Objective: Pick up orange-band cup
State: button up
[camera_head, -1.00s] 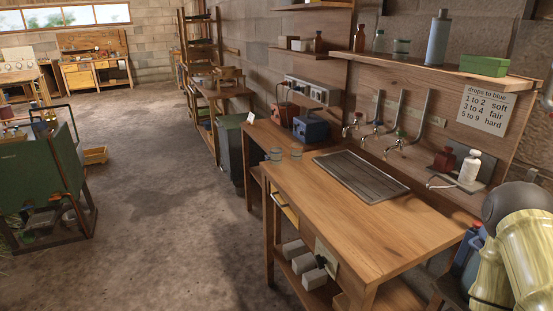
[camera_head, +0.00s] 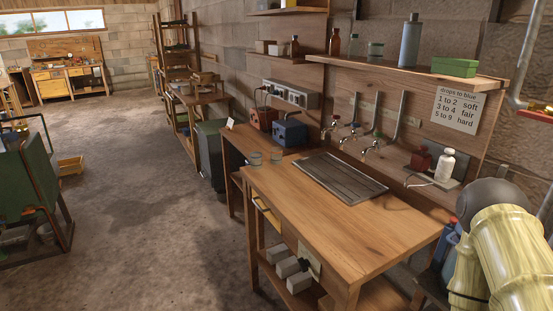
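Two small clear cups stand upright side by side at the far left end of the wooden bench top. One is the left cup (camera_head: 255,158) and the other is the right cup (camera_head: 277,156). They are too small in the picture to tell a band colour, so I cannot say whether either is the orange-band cup. My gripper is not in view; only pale yellow links of my arm show at the lower right, beyond the near end of the bench.
The wooden bench (camera_head: 345,240) has a slatted drain panel (camera_head: 340,177), with taps behind it. A red box (camera_head: 262,118) and a blue box (camera_head: 289,132) stand beyond the cups. A dark bin (camera_head: 212,155) is left of them. The floor (camera_head: 150,235) left of the bench is clear.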

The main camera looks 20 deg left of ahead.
aim_at(275, 153)
jog(key=u, duration=0.2)
jog(key=i, duration=0.25)
jog(key=u, duration=0.9)
jog(key=i, duration=0.65)
jog(key=u, duration=0.35)
